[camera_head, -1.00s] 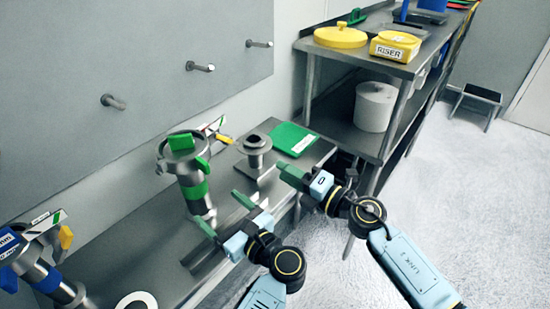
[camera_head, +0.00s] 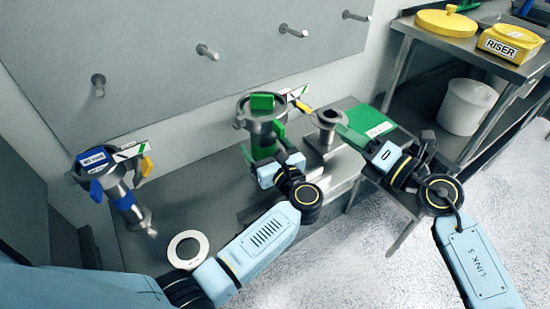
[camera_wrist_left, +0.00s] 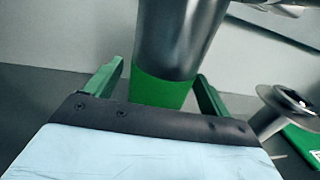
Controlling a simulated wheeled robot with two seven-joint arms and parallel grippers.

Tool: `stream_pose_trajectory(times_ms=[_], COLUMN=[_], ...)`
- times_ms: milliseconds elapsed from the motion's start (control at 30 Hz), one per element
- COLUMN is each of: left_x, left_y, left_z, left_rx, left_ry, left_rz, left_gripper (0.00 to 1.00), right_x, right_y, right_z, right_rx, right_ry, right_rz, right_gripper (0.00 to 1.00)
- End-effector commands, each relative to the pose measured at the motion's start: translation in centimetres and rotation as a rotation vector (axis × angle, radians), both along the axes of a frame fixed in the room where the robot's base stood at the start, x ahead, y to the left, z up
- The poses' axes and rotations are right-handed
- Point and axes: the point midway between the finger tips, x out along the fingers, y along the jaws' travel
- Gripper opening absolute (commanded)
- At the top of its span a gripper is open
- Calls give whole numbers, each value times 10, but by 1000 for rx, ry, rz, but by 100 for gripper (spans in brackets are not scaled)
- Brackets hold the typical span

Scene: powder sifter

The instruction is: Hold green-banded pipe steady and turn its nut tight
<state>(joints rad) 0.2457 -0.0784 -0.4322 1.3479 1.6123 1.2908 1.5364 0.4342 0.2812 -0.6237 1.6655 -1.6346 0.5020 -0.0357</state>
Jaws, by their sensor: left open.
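The green-banded pipe (camera_head: 262,128) stands upright at the bench's back, with a wide rim on top and green tabs. Its green band shows in the left wrist view (camera_wrist_left: 160,92). My left gripper (camera_head: 264,151) is open, one finger on each side of the pipe at the band; I cannot tell if they touch it. My right gripper (camera_head: 348,138) is right of it, close beside a grey flanged fitting (camera_head: 328,118) on a small stand; its jaw opening is unclear. I cannot make out a nut on the pipe; its lower end is hidden behind my left gripper.
A blue-banded pipe (camera_head: 119,192) stands at the left, with a white ring (camera_head: 188,249) on the bench nearby. A green labelled plate (camera_head: 368,121) lies at the bench's right end. A shelf table (camera_head: 470,44) with yellow items stands at the right. Wall pegs (camera_head: 207,52) stick out behind.

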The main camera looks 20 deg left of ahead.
Motion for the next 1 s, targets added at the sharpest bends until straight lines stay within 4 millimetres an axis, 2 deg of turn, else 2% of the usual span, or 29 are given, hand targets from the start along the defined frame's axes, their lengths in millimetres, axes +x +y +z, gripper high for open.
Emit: stream_pose_trajectory(times_ms=[200, 533, 1000], left_x=[13, 15, 14], left_y=[14, 16, 16], left_z=[0, 0, 0], left_rx=[-1, -1, -1], left_ry=[0, 0, 0], left_rz=[-1, 0, 0], left_gripper=[82, 82, 21], right_x=[0, 0, 0], right_y=[0, 0, 0], right_z=[0, 0, 0], right_rx=[0, 0, 0], right_ry=[1, 1, 1], right_rz=[0, 0, 0], right_gripper=[36, 36, 36])
